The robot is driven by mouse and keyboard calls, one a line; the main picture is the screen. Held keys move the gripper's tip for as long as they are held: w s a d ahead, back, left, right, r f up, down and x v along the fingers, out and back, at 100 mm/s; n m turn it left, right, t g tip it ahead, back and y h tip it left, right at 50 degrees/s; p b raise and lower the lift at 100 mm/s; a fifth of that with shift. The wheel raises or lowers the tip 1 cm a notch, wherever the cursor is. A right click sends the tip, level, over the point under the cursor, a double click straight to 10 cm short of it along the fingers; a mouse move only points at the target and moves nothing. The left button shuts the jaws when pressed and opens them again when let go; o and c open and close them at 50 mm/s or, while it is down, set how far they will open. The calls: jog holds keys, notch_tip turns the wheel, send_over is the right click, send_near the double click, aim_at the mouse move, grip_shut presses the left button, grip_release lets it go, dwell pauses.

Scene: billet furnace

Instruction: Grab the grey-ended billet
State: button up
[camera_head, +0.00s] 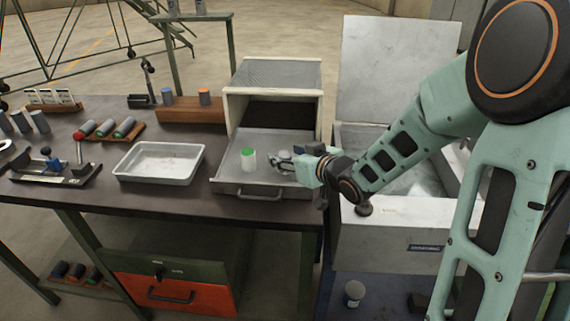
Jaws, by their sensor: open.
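My gripper (277,161) reaches in from the right over the pulled-out tray (232,183) of the furnace; it is open. A grey cylinder with a pale top (354,293) stands low down below the white tank.
The furnace box (274,77) stands open behind the tray. A white pan (159,163) and a clamp fixture (55,172) are to the left. The open-lidded tank (388,242) is at right.

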grip_shut()
jog(key=shift+r, duration=0.15)
dwell(0.4)
